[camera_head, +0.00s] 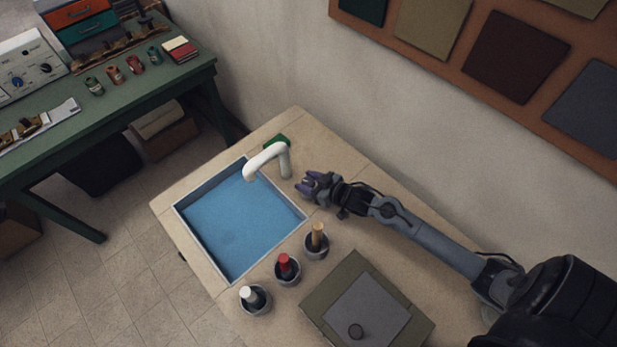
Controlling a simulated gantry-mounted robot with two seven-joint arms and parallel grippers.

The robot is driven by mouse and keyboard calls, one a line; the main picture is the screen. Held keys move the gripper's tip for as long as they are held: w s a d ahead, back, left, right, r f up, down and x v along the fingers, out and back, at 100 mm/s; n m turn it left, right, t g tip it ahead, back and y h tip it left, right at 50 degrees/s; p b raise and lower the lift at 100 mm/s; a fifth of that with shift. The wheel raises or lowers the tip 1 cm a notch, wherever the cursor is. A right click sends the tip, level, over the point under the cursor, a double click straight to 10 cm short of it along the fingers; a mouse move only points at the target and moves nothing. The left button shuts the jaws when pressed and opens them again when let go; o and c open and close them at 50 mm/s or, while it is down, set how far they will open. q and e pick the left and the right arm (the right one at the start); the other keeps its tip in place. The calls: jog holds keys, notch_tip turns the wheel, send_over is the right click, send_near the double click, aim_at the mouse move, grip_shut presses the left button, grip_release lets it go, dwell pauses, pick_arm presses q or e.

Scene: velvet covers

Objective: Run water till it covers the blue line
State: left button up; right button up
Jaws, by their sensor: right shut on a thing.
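The sink basin (209,195) is set in the left part of the pale counter, with a light rim and a blue inside. I cannot tell how much of the blue is water, and I cannot make out a separate blue line. A white curved tap (268,158) stands at the basin's back right corner, its spout over the basin. I see no clear stream under it. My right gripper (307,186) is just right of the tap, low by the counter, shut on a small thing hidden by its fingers. My left gripper is out of view.
Three cups holding bottles or handles with white (248,294), red (284,262) and tan (317,234) tops stand along the basin's near right side. A grey-topped square box (364,308) lies nearer. A green workbench (122,105) stands at the left; a wall closes the back.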

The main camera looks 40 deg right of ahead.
jog(key=shift+y, duration=0.3)
jog(key=o, duration=0.9)
jog(key=shift+o, duration=0.2)
jog(key=v, duration=1)
jog(key=shift+s+r+p, duration=0.2)
jog(key=shift+s+p, duration=0.2)
